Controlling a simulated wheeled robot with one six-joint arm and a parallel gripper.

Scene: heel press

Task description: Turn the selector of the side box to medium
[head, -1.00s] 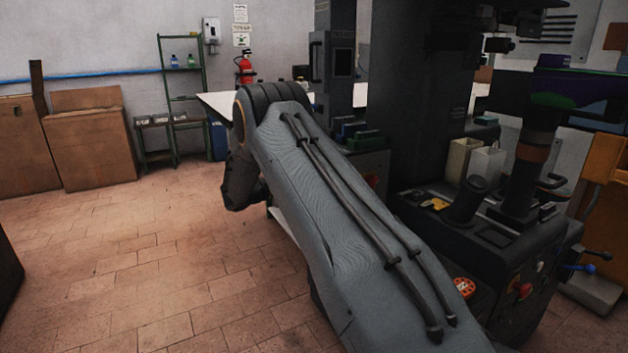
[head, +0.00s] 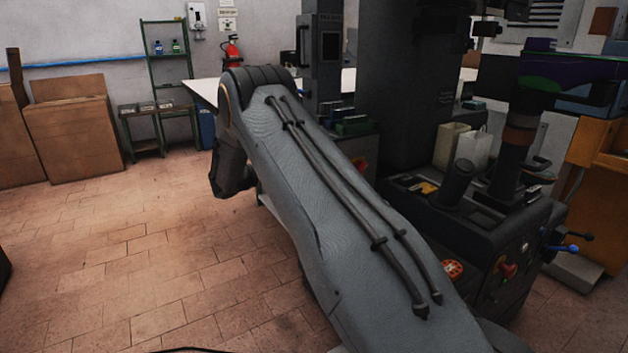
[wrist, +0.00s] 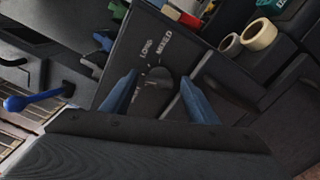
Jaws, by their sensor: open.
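In the wrist view the side box shows as a dark panel (wrist: 150,28) with pale lettering, tilted in the picture. Its selector (wrist: 160,85) is a dark round knob, hard to make out against the dark face. One label seems to read LONG; another starts with M; a third is partly hidden by a finger. My gripper (wrist: 158,78) is open, its two blue fingers on either side of the selector. I cannot tell whether they touch it or which label it points to. In the head view my gripper and the selector cannot be seen.
A blue-knobbed lever (wrist: 15,103) is at the left of the wrist view, and beige rolls (wrist: 259,35) lie upper right. In the head view a dark machine (head: 405,90) stands beyond my arm. The tiled floor (head: 120,260) at left is clear.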

